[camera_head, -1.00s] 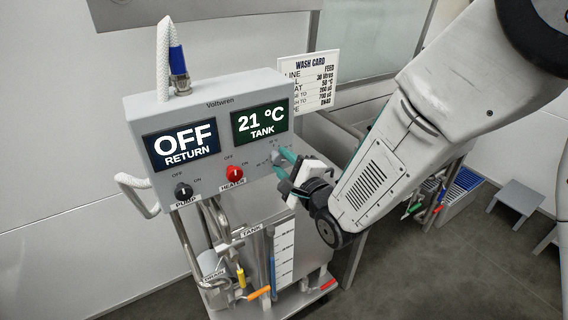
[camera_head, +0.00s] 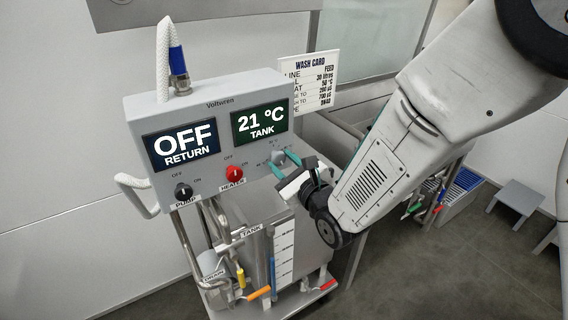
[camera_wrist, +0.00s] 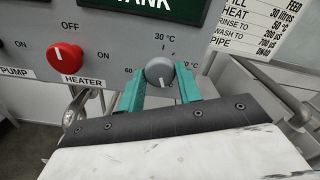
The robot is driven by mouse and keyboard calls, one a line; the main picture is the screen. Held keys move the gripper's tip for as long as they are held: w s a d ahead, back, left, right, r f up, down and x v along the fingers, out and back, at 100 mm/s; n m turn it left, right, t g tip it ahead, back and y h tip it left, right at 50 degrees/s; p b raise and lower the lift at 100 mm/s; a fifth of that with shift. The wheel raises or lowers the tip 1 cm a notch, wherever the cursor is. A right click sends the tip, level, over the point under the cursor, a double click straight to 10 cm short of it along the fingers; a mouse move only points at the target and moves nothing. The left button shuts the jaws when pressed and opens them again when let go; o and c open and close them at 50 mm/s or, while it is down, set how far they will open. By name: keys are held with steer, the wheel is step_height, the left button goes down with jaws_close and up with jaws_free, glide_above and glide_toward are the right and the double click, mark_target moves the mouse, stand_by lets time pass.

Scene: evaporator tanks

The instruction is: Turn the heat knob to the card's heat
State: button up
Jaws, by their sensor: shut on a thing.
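The grey heat knob (camera_head: 278,157) is at the right end of the grey control box, below the tank display (camera_head: 261,122) reading 21 °C. In the wrist view the knob (camera_wrist: 159,71) sits between the two teal fingers of my gripper (camera_wrist: 160,88), which is shut on it from left and right. The wash card (camera_head: 309,82) stands behind the box at right and includes a "50 °C" entry.
The red heater knob (camera_head: 234,173) and black pump knob (camera_head: 184,191) are left of the heat knob. The return display (camera_head: 181,147) reads OFF. The steel tank (camera_head: 262,245), with orange and yellow handles, stands below. A sink edge is behind at right.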

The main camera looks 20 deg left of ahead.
steer(key=shift+f+m, duration=0.1)
steer(key=shift+m, duration=0.3)
steer(key=o, duration=0.9)
steer(key=shift+o, duration=0.2)
steer(key=v, duration=0.7)
steer(key=shift+s+d, duration=0.2)
steer(key=shift+d, duration=0.15)
